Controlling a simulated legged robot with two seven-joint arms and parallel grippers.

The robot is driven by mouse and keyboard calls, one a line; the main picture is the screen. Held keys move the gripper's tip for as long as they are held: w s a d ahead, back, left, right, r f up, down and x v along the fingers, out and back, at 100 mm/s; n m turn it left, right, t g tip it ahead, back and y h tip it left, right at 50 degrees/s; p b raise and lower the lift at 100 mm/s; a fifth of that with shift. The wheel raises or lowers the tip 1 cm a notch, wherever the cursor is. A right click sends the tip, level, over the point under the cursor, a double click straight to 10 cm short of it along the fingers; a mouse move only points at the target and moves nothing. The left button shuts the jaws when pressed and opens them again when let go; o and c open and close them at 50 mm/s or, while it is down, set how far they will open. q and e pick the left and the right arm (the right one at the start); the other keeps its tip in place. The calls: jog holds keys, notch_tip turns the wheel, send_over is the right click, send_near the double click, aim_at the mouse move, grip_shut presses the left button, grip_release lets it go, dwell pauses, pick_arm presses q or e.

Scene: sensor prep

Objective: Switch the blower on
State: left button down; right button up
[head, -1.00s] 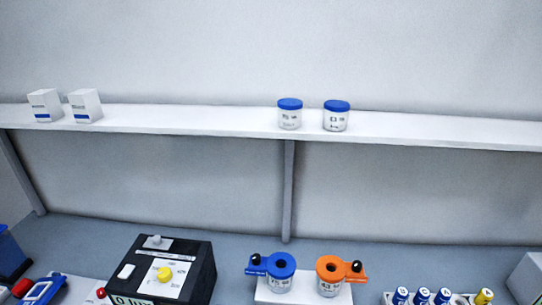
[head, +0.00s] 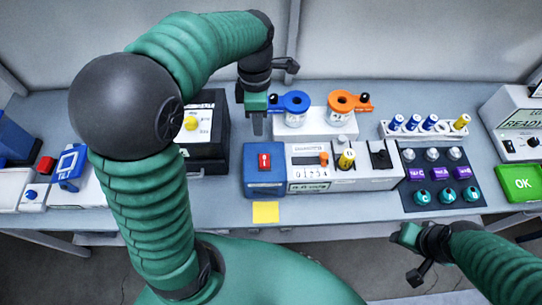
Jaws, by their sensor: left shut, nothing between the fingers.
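A blue box with a red rocker switch (head: 264,162) stands on the bench in the middle. No label naming a blower is readable, so I cannot tell for certain that this is it. My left gripper (head: 257,126) is shut and empty, pointing down just above and behind the blue box, apart from its switch. A black box with a yellow knob (head: 191,123) stands to the left, partly hidden by my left arm. My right gripper (head: 402,236) is low at the right, in front of the bench's front edge; its fingers are too small to read.
A white stand (head: 314,134) holds a blue and an orange ring-topped cup behind the blue box. A white panel (head: 342,176) adjoins its right side. A dark button panel (head: 430,199) and a rack of small bottles (head: 385,131) are further right. A yellow note (head: 265,212) lies in front.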

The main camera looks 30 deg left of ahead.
pick_arm(q)
jog(key=w+d, duration=0.1)
jog(key=d, duration=0.2)
send_near(265, 165)
jog(key=f, duration=0.2)
jog(key=f+p, duration=0.1)
jog(key=d+f, duration=0.1)
jog(key=f, duration=0.1)
jog(key=shift+s+f, duration=0.35)
jog(key=shift+d+f, duration=0.2)
jog(key=shift+f, duration=0.25)
jog(key=shift+a+f, duration=0.15)
jog(key=shift+a, duration=0.35)
jog(key=shift+s+a+f, duration=0.1)
jog(key=shift+f, duration=0.05)
jog(key=shift+s, duration=0.1)
jog(key=shift+d, duration=0.35)
jog(key=shift+w+a+r+p, duration=0.25)
jog(key=shift+w+p, duration=0.15)
jog(key=shift+w, duration=0.1)
jog(key=shift+w+a+r, duration=0.1)
jog(key=shift+w+a, duration=0.15)
jog(key=shift+a, duration=0.15)
pick_arm(e)
jog(key=shift+w+d+r, duration=0.25)
jog(key=shift+d+r, duration=0.55)
